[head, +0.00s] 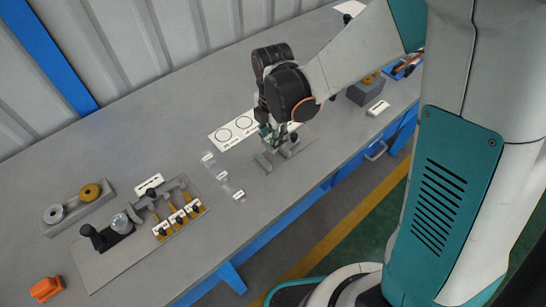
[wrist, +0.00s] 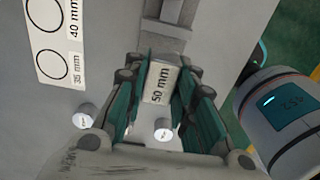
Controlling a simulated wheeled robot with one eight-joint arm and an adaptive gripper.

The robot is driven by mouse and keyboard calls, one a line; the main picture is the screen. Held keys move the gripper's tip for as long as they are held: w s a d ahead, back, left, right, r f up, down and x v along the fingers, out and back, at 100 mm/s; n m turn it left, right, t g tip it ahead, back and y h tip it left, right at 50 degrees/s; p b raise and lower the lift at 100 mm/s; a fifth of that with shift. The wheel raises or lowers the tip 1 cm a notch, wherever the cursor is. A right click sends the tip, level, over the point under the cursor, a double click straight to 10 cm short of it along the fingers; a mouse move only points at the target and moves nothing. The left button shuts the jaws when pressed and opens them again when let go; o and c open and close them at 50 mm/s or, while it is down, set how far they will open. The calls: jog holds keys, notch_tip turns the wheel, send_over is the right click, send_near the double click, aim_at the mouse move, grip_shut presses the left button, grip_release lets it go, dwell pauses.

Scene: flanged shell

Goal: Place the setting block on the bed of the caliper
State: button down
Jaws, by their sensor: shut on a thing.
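The setting block (wrist: 161,82), a pale block labelled "50 mm", sits between the teal fingers of my gripper (wrist: 160,95) in the wrist view. My gripper is shut on it. In the head view my gripper (head: 275,137) is low over the grey caliper (head: 268,163), and the block is hard to make out there. The caliper's grey bed (wrist: 166,38) runs up from the block at the top of the wrist view. I cannot tell whether the block touches the bed, as the fingers hide its underside.
A white card with printed circles (head: 222,137) lies behind the caliper. Several small labelled pieces (head: 222,176) stand to its left. A fixture plate (head: 115,262) with a black knob and yellow parts, a two-ring holder (head: 80,208) and an orange object (head: 46,289) are further left.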

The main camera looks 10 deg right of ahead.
aim_at(273, 157)
jog(key=shift+f+b, duration=1.75)
jog(key=shift+f, duration=1.35)
jog(key=shift+f, duration=0.15)
jog(key=c, duration=1.3)
grip_release()
notch_tip(273, 157, up, 12)
jog(key=p, duration=0.4)
jog(key=shift+r, duration=0.2)
